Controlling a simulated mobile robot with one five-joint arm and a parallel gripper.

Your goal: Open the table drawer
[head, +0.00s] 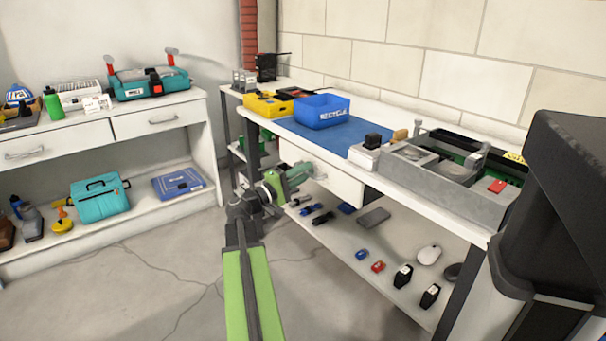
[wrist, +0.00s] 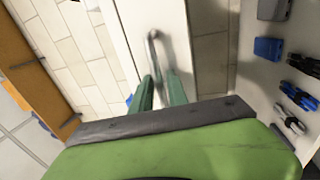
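The table drawer (head: 342,184) has a plain white front under the right-hand table's top, and it looks shut. Its grey bar handle (wrist: 153,55) shows in the wrist view against the white drawer front (wrist: 125,35). My gripper (head: 306,175) is at the drawer front in the head view and covers part of it. In the wrist view, my gripper's (wrist: 161,82) two green fingers stand apart, with the near end of the handle between their tips. I cannot tell whether either finger touches the handle.
The white worktable (head: 290,128) carries a blue recycle bin (head: 322,111), a yellow tray (head: 266,104) and a grey fixture (head: 430,178). Its lower shelf (head: 335,228) holds several small items below my gripper. A second white unit (head: 75,135) stands left. Floor between them is clear.

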